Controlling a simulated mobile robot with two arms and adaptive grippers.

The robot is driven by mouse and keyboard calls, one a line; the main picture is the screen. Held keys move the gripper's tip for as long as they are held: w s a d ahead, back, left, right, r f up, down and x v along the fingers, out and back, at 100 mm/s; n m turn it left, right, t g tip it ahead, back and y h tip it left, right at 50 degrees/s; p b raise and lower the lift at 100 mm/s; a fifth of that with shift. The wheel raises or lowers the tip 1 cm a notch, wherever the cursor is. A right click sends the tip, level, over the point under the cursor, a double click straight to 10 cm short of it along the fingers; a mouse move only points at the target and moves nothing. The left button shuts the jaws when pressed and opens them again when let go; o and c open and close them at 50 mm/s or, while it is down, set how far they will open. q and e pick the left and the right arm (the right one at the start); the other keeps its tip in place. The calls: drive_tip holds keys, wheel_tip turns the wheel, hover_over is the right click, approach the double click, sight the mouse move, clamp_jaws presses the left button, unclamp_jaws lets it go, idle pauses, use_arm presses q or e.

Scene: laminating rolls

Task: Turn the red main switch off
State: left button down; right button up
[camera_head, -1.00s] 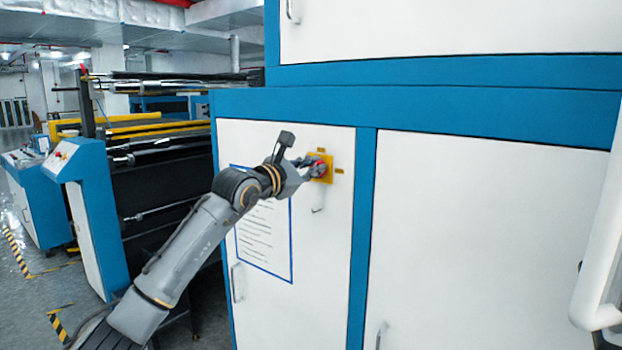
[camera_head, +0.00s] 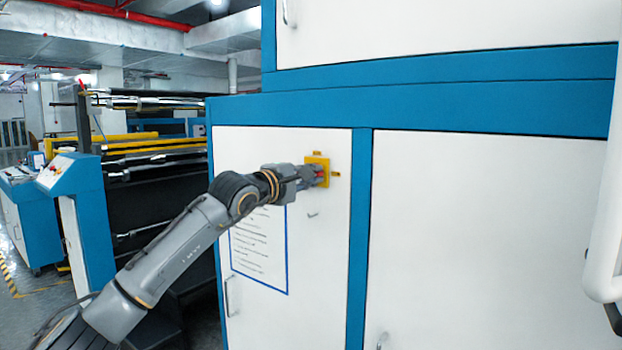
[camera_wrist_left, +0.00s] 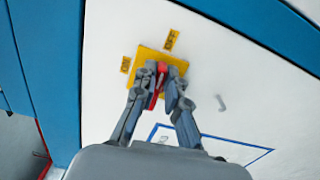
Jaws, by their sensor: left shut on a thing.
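The red main switch (camera_wrist_left: 152,98) sits on a square yellow plate (camera_head: 310,158) on a white cabinet door; the plate also shows in the left wrist view (camera_wrist_left: 177,62). My left gripper (camera_head: 318,176) is at the plate, with its fingers (camera_wrist_left: 160,82) shut on the red handle from both sides. The fingers hide much of the handle. In the left wrist view an ON label (camera_wrist_left: 125,65) is left of the plate and an OFF label (camera_wrist_left: 171,39) above it. The handle appears to line up with the OFF label. My right gripper is not in view.
A small hook-like handle (camera_wrist_left: 221,103) and a blue-framed notice (camera_head: 258,255) are on the same door near my gripper. A blue frame (camera_head: 359,230) borders the door. A roller machine (camera_head: 150,185) stands at the left.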

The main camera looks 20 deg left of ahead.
use_arm(q)
drive_tip(key=shift+m, duration=0.5)
drive_tip(key=c, duration=1.4)
unclamp_jaws()
drive_tip(key=shift+f, duration=0.1)
drive_tip(key=v, duration=1.2)
drive_tip(key=shift+w, duration=0.1)
